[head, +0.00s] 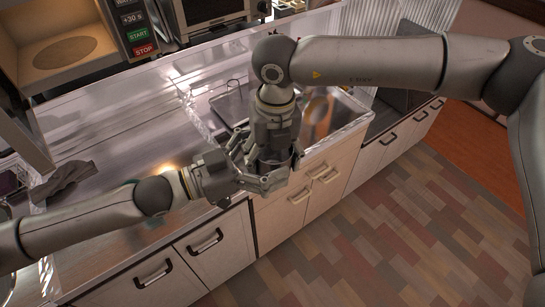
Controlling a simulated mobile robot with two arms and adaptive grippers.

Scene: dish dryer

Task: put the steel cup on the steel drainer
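A dark, shiny steel cup (273,157) shows in part between my two grippers, in front of the sink's front edge. My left gripper (262,165) reaches in from the left with its fingers beside the cup. My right gripper (270,150) points down over the cup from above. The fingers overlap and hide much of the cup, so I cannot tell which gripper holds it. A flat steel drainer (232,106) with a thin wire handle appears in the sink area behind my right gripper, partly hidden by it.
The steel sink (345,112) lies behind the grippers. The counter (115,135) to the left is mostly clear, with a dark cloth (66,180) on it. A microwave (75,40) stands at the upper left. Cabinets with handles (206,241) form the counter's front.

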